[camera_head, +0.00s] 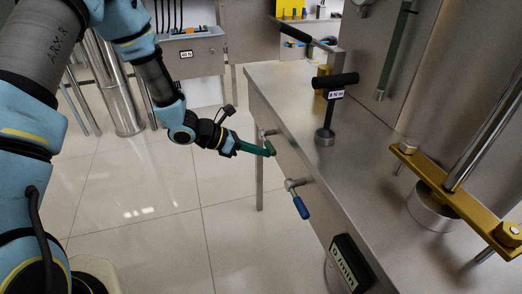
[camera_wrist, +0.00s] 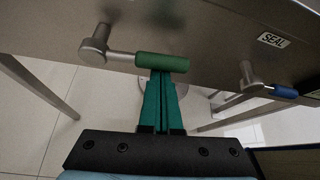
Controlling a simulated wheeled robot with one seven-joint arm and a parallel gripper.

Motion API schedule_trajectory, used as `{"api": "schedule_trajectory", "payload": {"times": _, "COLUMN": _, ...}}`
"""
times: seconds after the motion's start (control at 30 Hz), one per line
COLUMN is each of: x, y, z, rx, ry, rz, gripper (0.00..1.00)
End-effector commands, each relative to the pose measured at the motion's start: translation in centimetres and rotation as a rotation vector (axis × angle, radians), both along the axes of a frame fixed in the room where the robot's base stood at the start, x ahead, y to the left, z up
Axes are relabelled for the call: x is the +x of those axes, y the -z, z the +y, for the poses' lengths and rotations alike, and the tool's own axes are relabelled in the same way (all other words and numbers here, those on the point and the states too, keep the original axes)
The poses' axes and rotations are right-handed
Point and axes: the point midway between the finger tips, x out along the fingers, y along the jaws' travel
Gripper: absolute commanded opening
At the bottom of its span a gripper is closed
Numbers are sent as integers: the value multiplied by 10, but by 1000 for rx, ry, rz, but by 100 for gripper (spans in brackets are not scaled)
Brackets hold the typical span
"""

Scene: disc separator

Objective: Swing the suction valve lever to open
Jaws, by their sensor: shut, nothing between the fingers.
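A lever with a green grip (camera_wrist: 162,62) sits on the bench's front face. In the wrist view its metal arm runs right from a pivot at left. Its grip also shows in the head view (camera_head: 269,147). My gripper (camera_wrist: 161,76) has its teal fingers together, with the tips against or just beside the green grip; contact is not certain. In the head view my gripper (camera_head: 262,151) reaches the lever from the left. A second lever with a blue grip (camera_head: 301,207) is on the same face, nearer the camera. No suction label is readable.
A "SEAL" label (camera_wrist: 273,40) is near the blue lever. The steel bench top (camera_head: 287,95) carries a black-handled tool (camera_head: 328,115) and a yellow clamp bar (camera_head: 450,197). A black panel (camera_head: 349,264) is on the front face. Open floor (camera_head: 160,215) lies left of the bench.

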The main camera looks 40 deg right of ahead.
Motion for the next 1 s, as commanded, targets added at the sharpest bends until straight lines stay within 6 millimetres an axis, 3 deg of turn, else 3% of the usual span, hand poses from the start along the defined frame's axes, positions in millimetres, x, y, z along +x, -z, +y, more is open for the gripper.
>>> {"api": "schedule_trajectory", "payload": {"times": 0.47, "x": 3, "y": -20, "z": -1, "rx": 62, "ry": -1, "rz": 167, "gripper": 0}}
{"api": "schedule_trajectory", "payload": {"times": 1.0, "x": 18, "y": -49, "z": -7, "rx": 245, "ry": 1, "rz": 635, "gripper": 0}}
